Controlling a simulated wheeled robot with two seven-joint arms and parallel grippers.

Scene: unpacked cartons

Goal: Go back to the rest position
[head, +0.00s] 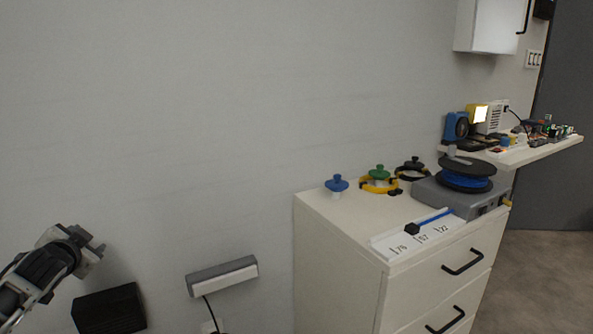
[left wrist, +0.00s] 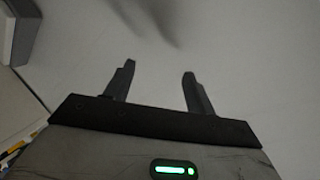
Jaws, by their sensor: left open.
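My left gripper (head: 97,243) is at the lower left of the head view, in front of the grey wall and well to the left of the white drawer cabinet. In the left wrist view its two dark fingers (left wrist: 158,80) stand apart with nothing between them, so it is open and empty. Only the pale wall shows beyond the fingers there. My right gripper is not in either view.
The white drawer cabinet (head: 340,277) carries blue, green and black knobbed items and a grey device (head: 460,197). A shelf (head: 540,150) holds small items at right. A grey-white box (head: 222,276) and a black box (head: 110,309) are low at left.

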